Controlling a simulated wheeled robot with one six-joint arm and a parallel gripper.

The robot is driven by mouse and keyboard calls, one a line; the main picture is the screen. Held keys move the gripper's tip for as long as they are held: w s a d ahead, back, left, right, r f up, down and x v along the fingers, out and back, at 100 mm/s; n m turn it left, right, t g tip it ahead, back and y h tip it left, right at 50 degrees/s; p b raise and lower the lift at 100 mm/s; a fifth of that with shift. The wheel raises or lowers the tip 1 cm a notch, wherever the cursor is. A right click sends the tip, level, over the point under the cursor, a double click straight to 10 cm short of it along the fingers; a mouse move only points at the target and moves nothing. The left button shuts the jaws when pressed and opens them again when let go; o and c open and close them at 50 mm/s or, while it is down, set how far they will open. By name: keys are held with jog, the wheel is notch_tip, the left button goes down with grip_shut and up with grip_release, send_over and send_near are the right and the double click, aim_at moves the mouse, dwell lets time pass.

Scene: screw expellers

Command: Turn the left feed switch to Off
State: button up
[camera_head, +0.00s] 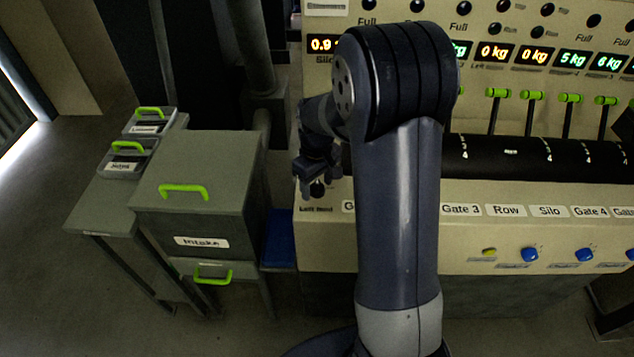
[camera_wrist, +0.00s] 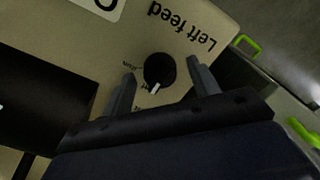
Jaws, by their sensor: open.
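The left feed switch (camera_wrist: 160,66) is a round black knob with a white pointer mark, on the beige panel in the wrist view. The label "Left feed" (camera_wrist: 182,26) shows upside down beside it. The pointer faces the bottom of the picture, towards my gripper's base. Small position words stand around the knob, too small to read surely. My gripper (camera_wrist: 161,75) is open, one finger on each side of the knob; I cannot tell whether they touch it. In the head view my gripper (camera_head: 318,172) is at the panel's left end, just above the "Left feed" label (camera_head: 316,210).
The panel holds green-tipped levers (camera_head: 532,95), a black roller (camera_head: 510,157) and blue knobs (camera_head: 530,254) to the right. A grey cabinet (camera_head: 160,222) with green handles stands left of the panel, beside a low table with two small bins (camera_head: 127,160).

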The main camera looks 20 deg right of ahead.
aim_at(317, 184)
notch_tip(317, 184, up, 11)
jog(key=shift+b, duration=0.35)
jog(key=shift+f, duration=0.2)
notch_tip(317, 184, down, 10)
jog(key=shift+f+p, duration=0.1)
jog(key=shift+p, duration=0.25)
jog(key=shift+f, duration=0.3)
jog(key=shift+r, duration=0.1)
dwell(0.3)
